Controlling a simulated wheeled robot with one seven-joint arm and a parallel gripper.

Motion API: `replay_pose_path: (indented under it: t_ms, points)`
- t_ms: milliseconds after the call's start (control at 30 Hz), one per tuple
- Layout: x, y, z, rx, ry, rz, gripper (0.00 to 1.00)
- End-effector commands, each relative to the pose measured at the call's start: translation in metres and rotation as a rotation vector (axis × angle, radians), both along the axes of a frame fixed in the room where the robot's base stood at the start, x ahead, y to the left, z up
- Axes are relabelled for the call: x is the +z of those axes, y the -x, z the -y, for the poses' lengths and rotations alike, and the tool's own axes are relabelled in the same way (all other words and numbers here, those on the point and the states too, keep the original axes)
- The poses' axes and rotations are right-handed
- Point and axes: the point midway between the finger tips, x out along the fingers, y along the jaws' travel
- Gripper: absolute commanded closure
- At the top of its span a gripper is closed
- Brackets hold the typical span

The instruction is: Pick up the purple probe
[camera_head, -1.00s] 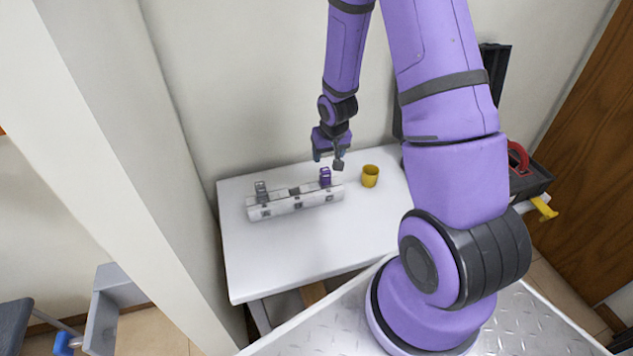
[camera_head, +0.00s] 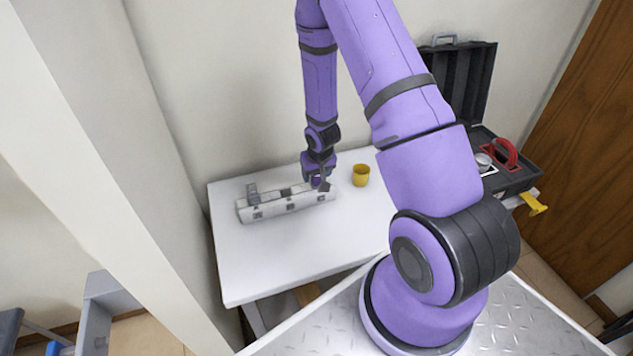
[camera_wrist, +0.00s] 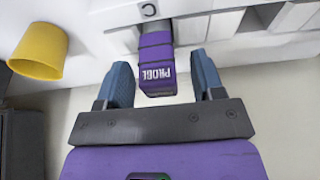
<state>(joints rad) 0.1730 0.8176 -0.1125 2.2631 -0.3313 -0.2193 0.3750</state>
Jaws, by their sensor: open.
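The purple probe (camera_wrist: 156,65), with white lettering reading "PROBE", shows in the wrist view between the two blue fingers of my gripper (camera_wrist: 164,82). The fingers are apart, with a gap visible on each side of the probe. The probe stands at the right end of the white rack (camera_head: 268,208) on the table. In the head view my gripper (camera_head: 317,182) is down at that right end and hides most of the probe. Whether the fingertips touch the rack cannot be told.
A yellow cup (camera_head: 361,175) stands on the white table (camera_head: 300,245) just right of the rack. A grey piece (camera_head: 252,194) sits at the rack's left end. An open black case (camera_head: 515,180) with a red-handled item lies farther right. The table's front is clear.

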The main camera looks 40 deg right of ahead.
Motion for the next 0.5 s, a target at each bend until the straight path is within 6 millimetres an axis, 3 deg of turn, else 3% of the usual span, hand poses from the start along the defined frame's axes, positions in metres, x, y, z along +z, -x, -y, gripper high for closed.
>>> replay_pose_path:
  t_ms: [367,500]
  points:
    - [-0.0094,-0.0022,0.0007,0.000,0.000,0.000,0.38]
    - [-0.0093,-0.0022,0.0007,0.000,0.000,0.000,0.66]
